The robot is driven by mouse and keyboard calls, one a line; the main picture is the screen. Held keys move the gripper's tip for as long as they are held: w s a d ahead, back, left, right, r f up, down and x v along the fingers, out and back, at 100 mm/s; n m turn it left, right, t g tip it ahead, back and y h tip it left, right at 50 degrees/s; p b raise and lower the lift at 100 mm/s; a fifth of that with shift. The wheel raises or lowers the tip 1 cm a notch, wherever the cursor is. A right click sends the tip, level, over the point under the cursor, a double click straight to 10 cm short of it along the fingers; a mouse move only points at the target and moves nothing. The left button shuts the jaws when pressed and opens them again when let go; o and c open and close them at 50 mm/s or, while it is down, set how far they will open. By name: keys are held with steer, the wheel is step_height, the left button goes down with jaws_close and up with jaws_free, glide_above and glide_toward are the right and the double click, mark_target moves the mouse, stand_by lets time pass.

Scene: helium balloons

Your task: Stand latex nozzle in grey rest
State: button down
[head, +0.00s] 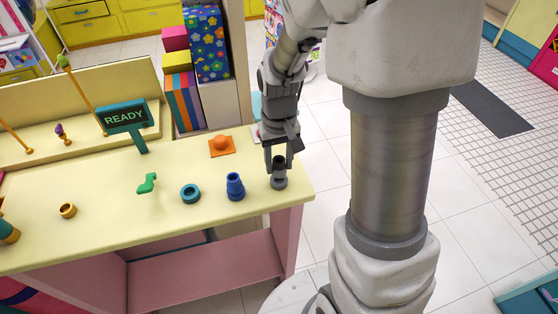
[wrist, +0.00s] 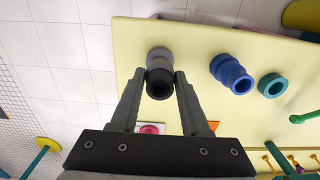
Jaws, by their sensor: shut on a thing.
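My gripper (head: 279,163) is over the right end of the cream counter, pointing down. Its fingers are shut on a dark nozzle (wrist: 159,84), which I take for the latex nozzle. The grey rest (head: 279,182) stands on the counter directly below the fingertips, near the right edge. In the wrist view the grey rest (wrist: 158,55) shows just behind the dark nozzle, nearly in line with it. The nozzle looks upright, at or in the top of the rest. I cannot tell how deep it sits.
A blue stepped piece (head: 235,187), a teal ring (head: 190,194) and a green piece (head: 147,184) stand to the left. A tan ring (head: 68,210) lies farther left. An orange knob on a square (head: 221,145) and a READY sign (head: 126,117) are behind.

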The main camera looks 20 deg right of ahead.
steer(key=shift+f+b, duration=1)
steer(key=shift+f, duration=0.25)
steer(key=shift+c, duration=1.5)
jaws_free()
steer(key=shift+r, duration=0.15)
steer(key=shift+r+p, duration=3.15)
steer(key=shift+r, duration=0.85)
steer(key=shift+f, duration=0.1)
steer(key=s+r+t+b, duration=0.3)
steer(key=s+r+t, duration=0.2)
steer(key=s+r, duration=0.8)
steer(key=shift+s+r+t+b, duration=0.3)
steer(key=shift+s+r, duration=0.1)
steer(key=shift+r, duration=0.3)
